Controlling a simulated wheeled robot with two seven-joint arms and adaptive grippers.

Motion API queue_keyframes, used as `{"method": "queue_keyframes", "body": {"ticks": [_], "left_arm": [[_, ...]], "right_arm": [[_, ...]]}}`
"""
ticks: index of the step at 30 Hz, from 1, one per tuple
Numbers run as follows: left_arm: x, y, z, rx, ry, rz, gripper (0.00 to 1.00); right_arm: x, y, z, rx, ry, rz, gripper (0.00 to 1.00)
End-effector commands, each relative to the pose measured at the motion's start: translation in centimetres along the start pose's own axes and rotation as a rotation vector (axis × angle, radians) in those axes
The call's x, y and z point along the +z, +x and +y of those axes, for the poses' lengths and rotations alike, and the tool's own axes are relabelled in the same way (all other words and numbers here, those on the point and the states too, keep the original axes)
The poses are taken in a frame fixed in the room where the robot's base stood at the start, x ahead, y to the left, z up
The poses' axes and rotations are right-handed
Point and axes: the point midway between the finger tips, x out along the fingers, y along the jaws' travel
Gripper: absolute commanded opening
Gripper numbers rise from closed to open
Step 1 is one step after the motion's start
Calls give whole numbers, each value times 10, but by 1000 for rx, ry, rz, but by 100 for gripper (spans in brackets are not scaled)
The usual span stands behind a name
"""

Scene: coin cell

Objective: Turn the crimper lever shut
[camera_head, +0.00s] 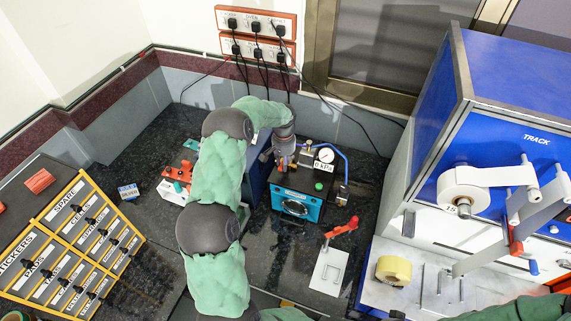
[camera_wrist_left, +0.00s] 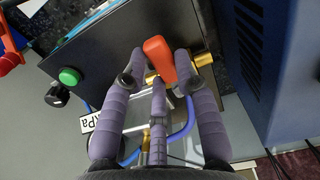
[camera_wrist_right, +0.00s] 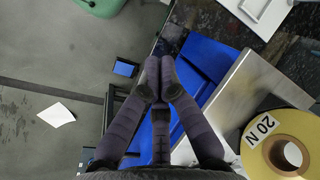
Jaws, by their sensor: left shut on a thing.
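The crimper appears to be the teal-fronted black machine (camera_head: 296,205), with a round window, a gauge (camera_head: 326,155) and a green button (camera_wrist_left: 69,76) that also shows in the head view (camera_head: 319,186). Its orange-red lever (camera_wrist_left: 158,58) sits by a brass fitting (camera_wrist_left: 203,60). My left gripper (camera_wrist_left: 166,72) is shut on this lever, with fingers on both sides of it. In the head view my left gripper (camera_head: 285,160) is at the machine's back left and largely hides the lever. My right gripper (camera_wrist_right: 160,72) has its fingers together, with nothing seen between them.
A large blue track machine (camera_head: 500,120) and a yellow tape roll (camera_head: 393,270) are at right. Black cables hang behind.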

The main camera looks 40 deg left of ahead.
Motion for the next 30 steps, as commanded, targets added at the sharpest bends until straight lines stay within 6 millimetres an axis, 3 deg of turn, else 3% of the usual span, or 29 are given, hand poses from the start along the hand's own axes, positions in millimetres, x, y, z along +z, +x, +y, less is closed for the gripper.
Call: {"method": "queue_keyframes", "body": {"ticks": [11,12,14,25,30], "left_arm": [[1,0,-1,-1,29,-1,0],[1,0,-1,-1,29,-1,41],[1,0,-1,-1,29,-1,54],[0,-2,-1,0,27,1,54],[-1,-21,-1,0,26,3,54]], "right_arm": [[0,1,0,0,0,0,0],[0,1,0,0,0,0,0],[0,1,0,0,0,0,0],[0,1,0,0,0,0,0],[0,1,0,0,0,0,0]]}}
